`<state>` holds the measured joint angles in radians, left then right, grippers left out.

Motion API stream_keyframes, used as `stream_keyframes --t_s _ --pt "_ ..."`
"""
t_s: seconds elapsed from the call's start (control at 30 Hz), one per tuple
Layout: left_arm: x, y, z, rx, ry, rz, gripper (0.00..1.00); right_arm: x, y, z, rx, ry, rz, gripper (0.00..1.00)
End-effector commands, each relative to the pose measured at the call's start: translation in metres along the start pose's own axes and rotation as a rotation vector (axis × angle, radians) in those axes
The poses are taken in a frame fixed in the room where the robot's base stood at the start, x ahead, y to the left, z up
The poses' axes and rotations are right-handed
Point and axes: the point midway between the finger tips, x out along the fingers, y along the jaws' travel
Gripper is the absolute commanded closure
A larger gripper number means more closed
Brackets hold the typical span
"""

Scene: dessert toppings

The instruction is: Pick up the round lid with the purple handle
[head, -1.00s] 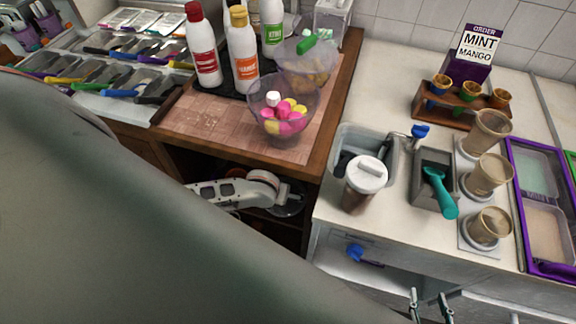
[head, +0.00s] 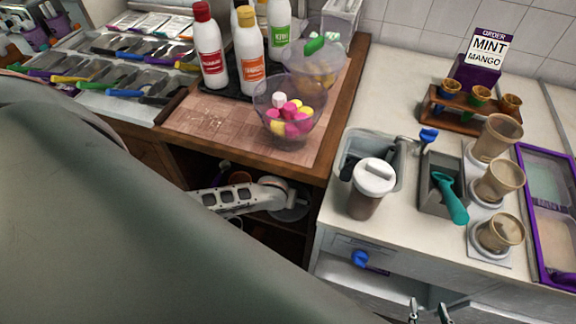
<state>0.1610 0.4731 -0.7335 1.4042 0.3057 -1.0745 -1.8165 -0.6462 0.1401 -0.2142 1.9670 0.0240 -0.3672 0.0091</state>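I cannot make out a round lid with a purple handle for certain. A pale round piece (head: 291,210) shows in the dark open shelf under the wooden counter, partly hidden by the end of my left arm; whether it is the lid is unclear. A small purple spot also shows deeper in that shelf. My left arm reaches in from the left to the shelf opening, and its fingers cannot be made out. My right gripper (head: 430,312) is at the bottom edge, its two fingertips apart with nothing visible between them.
The wooden counter (head: 335,130) holds bottles and a clear bowl of colourful sweets (head: 289,112). On the white counter stand a lidded shaker (head: 369,190), a teal scoop (head: 450,198) and beige cups. A purple-framed case (head: 545,215) is at right.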

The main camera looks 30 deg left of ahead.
Motion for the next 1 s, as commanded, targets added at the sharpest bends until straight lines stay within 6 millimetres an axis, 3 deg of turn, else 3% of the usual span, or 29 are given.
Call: stream_keyframes --t_s 0.03,0.2,0.23,0.57,1.0 --pt "0.0 0.0 0.0 0.0 0.0 0.0 0.24 0.0 0.0 0.001 0.0 -0.002 0.0 0.6" --pt "0.0 0.0 -0.001 0.0 0.001 0.0 0.68 0.0 0.0 0.004 0.0 -0.008 0.0 0.6" --pt "0.0 0.0 -0.001 0.0 0.001 0.001 0.72 0.0 0.0 0.005 0.0 -0.009 0.0 0.6" --pt "0.001 0.001 -0.004 0.001 0.005 0.002 0.72 0.0 0.0 0.007 0.0 -0.012 0.0 0.6" --pt "-0.009 0.011 -0.005 -0.005 0.007 0.008 0.72 -0.01 0.007 -0.005 -0.001 -0.019 0.009 0.6"
